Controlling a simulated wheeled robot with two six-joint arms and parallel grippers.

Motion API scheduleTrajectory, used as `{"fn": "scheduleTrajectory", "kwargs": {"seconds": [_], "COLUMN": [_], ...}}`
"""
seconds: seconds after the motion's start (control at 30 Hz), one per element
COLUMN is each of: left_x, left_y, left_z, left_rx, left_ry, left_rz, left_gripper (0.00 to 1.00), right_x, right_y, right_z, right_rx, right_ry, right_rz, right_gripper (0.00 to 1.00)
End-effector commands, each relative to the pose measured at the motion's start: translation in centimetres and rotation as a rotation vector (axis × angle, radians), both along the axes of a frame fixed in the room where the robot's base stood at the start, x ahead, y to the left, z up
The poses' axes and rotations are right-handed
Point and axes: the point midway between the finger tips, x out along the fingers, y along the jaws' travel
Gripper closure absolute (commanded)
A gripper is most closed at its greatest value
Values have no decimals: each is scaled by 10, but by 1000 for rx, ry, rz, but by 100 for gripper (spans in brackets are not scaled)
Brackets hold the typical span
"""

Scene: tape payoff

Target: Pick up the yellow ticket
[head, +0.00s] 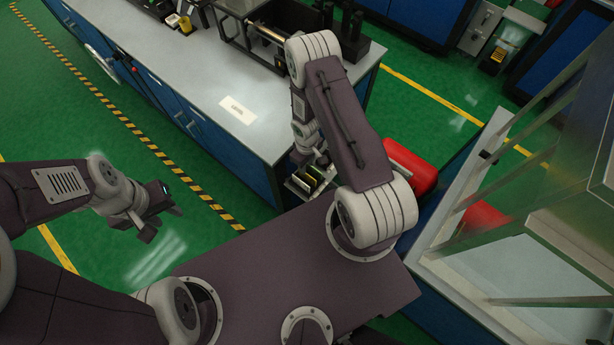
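I cannot make out a yellow ticket for certain. My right arm folds up and then down beside the bench corner.
A grey-topped bench (190,70) with blue drawers carries a white label (237,110) and a dark open frame (262,40). A red case (412,168) lies right of my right arm. A glass-sided cabinet (530,190) stands at the right. Green floor is free at the left.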

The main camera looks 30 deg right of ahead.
Motion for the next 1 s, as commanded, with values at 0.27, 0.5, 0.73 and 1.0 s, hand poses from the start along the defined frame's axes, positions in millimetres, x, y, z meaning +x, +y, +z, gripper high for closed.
{"fn": "scheduleTrajectory", "kwargs": {"seconds": [0.27,0.5,0.73,1.0], "left_x": [0,0,0,0], "left_y": [0,0,0,0], "left_z": [-17,-42,-62,-96], "left_rx": [0,0,0,0], "left_ry": [0,0,0,0], "left_rz": [0,0,0,0], "left_gripper": [64,64,64,64], "right_x": [-1,-1,-2,-2], "right_y": [0,0,0,-1], "right_z": [-21,-45,-64,-97], "right_rx": [2,1,1,1], "right_ry": [1,2,2,2], "right_rz": [4,5,3,3], "right_gripper": [71,71,71,71]}}
